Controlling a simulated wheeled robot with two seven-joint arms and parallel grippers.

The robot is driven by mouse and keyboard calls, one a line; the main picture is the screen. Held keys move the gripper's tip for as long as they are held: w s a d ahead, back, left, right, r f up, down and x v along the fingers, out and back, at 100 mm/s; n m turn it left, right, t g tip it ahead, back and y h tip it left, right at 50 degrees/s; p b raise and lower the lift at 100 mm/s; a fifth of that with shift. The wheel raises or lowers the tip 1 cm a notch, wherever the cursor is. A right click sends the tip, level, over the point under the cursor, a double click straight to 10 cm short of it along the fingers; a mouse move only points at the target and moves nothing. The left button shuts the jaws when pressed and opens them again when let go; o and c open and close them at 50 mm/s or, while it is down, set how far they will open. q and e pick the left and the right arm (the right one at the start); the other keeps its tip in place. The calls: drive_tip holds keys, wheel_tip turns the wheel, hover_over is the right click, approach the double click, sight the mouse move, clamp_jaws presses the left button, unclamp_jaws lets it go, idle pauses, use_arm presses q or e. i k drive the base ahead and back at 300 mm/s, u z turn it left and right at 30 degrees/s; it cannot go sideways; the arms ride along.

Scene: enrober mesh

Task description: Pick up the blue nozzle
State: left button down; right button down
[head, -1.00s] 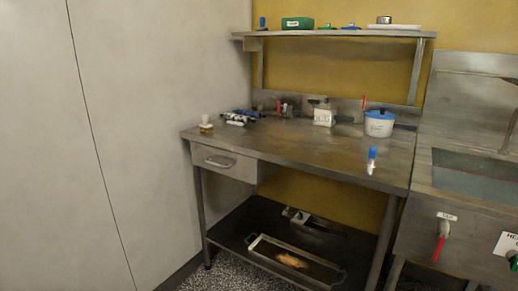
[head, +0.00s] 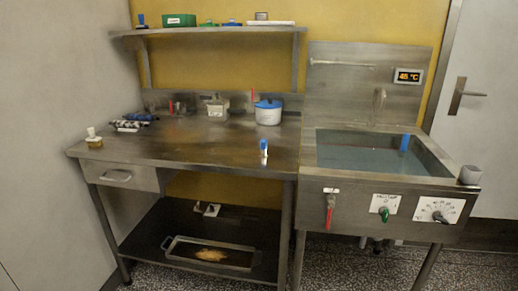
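A small upright thing with a blue top and a pale lower part (head: 263,147), which looks like the blue nozzle, stands on the steel table (head: 190,147) near its front right. Another small blue-topped thing (head: 141,20) stands at the left end of the upper shelf; it is too small to tell what it is. Neither of my grippers is in view.
A water-filled sink (head: 365,157) adjoins on the right. A tray (head: 210,253) lies on the lower shelf. The table's middle is clear.

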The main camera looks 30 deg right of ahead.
sight(263, 154)
drive_tip(key=u, duration=0.55)
drive_tip(key=i, duration=1.55)
drive_tip(key=z, duration=1.1)
